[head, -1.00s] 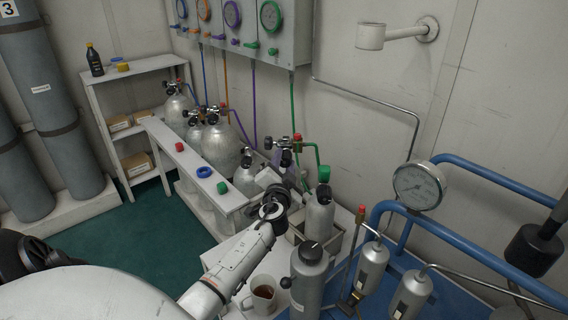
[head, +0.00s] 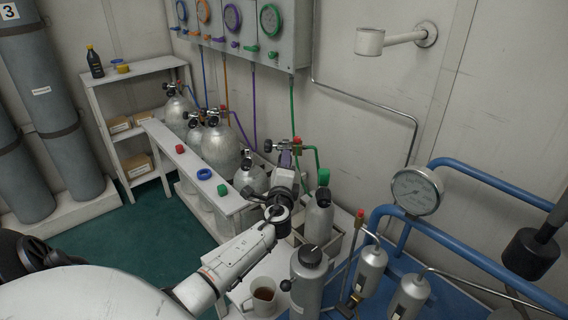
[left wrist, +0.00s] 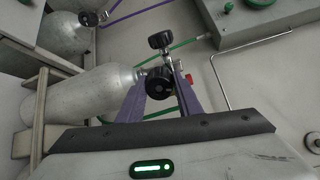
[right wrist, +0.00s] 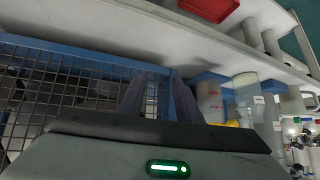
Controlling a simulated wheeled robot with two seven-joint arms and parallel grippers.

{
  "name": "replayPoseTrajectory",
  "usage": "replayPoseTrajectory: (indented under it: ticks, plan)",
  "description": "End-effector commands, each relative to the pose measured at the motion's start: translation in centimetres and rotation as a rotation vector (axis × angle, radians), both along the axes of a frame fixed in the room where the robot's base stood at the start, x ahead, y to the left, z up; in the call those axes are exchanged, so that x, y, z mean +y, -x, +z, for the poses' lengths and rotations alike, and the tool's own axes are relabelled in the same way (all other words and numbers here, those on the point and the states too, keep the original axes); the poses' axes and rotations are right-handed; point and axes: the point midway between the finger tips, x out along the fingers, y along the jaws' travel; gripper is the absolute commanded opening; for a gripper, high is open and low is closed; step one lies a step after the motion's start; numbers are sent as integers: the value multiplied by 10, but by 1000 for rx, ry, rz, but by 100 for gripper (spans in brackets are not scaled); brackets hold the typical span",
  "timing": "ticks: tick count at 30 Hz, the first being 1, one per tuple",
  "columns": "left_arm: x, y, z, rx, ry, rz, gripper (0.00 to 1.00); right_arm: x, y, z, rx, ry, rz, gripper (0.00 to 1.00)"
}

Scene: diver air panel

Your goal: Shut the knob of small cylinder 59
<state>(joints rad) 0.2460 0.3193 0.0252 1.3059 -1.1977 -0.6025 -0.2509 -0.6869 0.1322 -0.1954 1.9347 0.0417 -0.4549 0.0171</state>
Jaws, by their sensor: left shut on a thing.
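My left gripper (head: 286,159) is at the valve of a silver cylinder (left wrist: 95,92) in the row along the wall. In the left wrist view its two grey-purple fingers (left wrist: 160,84) are on either side of a round black knob (left wrist: 158,80) and shut on it. A second black knob (left wrist: 160,40) is on the same valve, apart from the fingers. In the head view my gripper hides most of this cylinder and the held knob. No number is readable on it. My right gripper (right wrist: 160,88) is open and empty, away from the cylinders, and shows only in its wrist view.
A green hose (head: 316,154) runs beside the valve. A cylinder with a green top (head: 320,210) stands close to the right of my left gripper. A white rack (head: 180,155) holds more cylinders at left. A mug (head: 263,296) stands near my left forearm. Wire mesh (right wrist: 60,85) is by my right gripper.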

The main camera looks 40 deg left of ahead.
Motion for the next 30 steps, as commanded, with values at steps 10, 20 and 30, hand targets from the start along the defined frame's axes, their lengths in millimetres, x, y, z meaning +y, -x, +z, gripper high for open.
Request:
replayPoseTrajectory:
  ticks: [10, 20, 30]
  plan:
    - [0, 0, 1, 217, -255, 0, 10, -2, 4, 4, 12, 1, -5, 31]
    - [-1, 0, 1, 418, -494, 0, 10, -4, 3, 16, 4, -2, -10, 31]
    - [-1, -1, 1, 615, -729, 1, 10, -4, 3, 28, 6, 1, -8, 31]
